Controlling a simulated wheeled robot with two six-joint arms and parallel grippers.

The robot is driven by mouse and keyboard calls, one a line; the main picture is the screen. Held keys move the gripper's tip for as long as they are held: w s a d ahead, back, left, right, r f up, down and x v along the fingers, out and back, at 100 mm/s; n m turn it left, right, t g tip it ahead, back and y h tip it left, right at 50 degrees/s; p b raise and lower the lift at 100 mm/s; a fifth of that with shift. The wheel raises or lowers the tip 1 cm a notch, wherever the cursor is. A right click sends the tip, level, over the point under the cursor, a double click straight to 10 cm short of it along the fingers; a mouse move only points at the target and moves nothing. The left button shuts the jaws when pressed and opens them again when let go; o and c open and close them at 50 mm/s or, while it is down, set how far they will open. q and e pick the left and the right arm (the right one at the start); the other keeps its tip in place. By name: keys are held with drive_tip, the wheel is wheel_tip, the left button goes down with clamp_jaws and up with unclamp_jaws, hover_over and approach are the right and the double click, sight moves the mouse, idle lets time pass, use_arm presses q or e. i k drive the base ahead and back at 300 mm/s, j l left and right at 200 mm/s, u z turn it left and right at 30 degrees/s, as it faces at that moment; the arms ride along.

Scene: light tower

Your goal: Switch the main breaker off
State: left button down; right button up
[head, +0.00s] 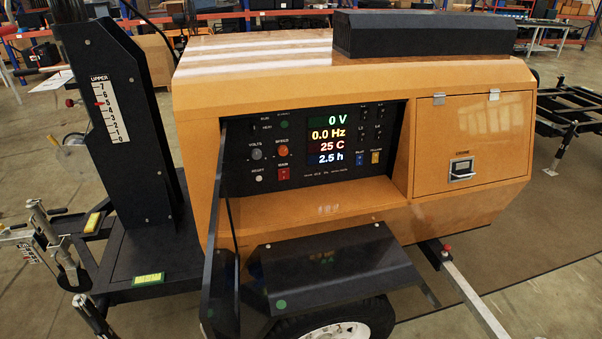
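The main breaker (283,174) is a small red switch under the label MAIN, low on the left part of the black control panel (330,178). It is too small to tell which way it is set. The panel's display (328,140) reads 0 V, 0.0 Hz, 25 C and 2.5 h. Above the breaker is an orange speed knob (283,150), with a grey volts knob (256,153) to its left. A pale start button (259,178) sits left of the breaker. Neither of my grippers shows in the head view.
The dark panel door (219,220) stands open along the panel's left edge. A black fender (335,270) juts out below the panel, over a wheel (345,328). A black mast (115,120) stands at left. A metal outrigger bar (475,300) sticks out at lower right.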

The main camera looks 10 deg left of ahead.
sight(283, 174)
drive_tip(key=i+l+u, duration=0.1)
drive_tip(key=i+l, duration=0.25)
drive_tip(key=i+l+u, duration=0.1)
drive_tip(key=i+l, duration=0.2)
drive_tip(key=l, duration=0.25)
drive_tip(key=i+l, duration=0.3)
drive_tip(key=l, duration=0.15)
drive_tip(key=u, duration=0.05)
